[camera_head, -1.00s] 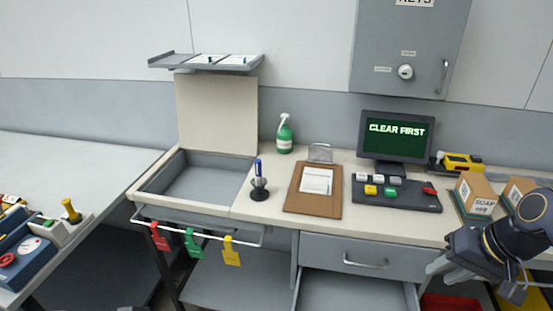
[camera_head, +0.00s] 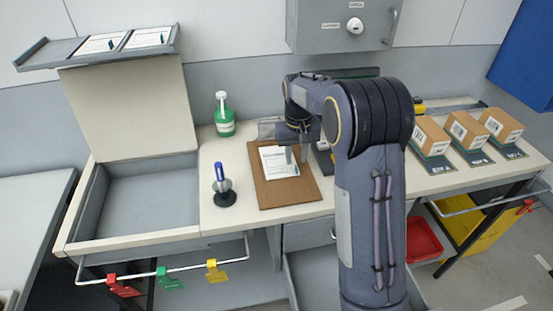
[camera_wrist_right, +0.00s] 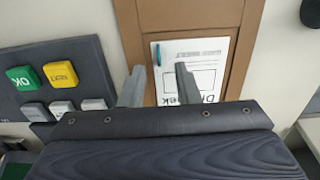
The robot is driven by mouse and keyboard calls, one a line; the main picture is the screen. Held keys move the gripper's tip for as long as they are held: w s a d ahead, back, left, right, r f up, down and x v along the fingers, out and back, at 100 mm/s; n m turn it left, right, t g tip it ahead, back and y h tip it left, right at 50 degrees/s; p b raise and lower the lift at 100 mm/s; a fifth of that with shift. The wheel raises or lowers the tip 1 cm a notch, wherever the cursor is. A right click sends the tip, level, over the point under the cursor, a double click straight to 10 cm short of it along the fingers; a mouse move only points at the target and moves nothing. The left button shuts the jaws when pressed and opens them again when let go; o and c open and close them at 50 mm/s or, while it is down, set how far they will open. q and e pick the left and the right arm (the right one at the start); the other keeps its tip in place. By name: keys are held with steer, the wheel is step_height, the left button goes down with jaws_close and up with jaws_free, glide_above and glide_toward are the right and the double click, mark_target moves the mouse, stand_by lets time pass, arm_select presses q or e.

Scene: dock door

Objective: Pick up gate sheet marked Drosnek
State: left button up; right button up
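The gate sheet (camera_head: 280,163) lies flat on a brown clipboard (camera_head: 264,188) on the desk. In the right wrist view the sheet (camera_wrist_right: 204,52) shows large letters that read "Dr" and "ek"; the middle letters cannot be made out. A teal strip lies at one edge of the sheet. My right gripper (camera_head: 296,154) is over the sheet's right side in the head view. In the wrist view its fingers (camera_wrist_right: 160,70) are apart, with nothing between them, over the sheet's edge and the clipboard. Whether they touch the sheet cannot be told. My left gripper is out of view.
A button panel (camera_wrist_right: 55,85) is beside the clipboard. A pen in a stand (camera_head: 222,186) and a green spray bottle (camera_head: 223,118) stand to its left. A shelf (camera_head: 60,52) holds two other sheets. Several boxes (camera_head: 464,130) stand at the right. An empty tray (camera_head: 150,200) is at the left.

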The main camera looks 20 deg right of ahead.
mark_target(296, 166)
steer(key=shift+f, duration=1.6)
steer(key=shift+c, duration=0.4)
jaws_close()
steer(key=shift+r, duration=0.1)
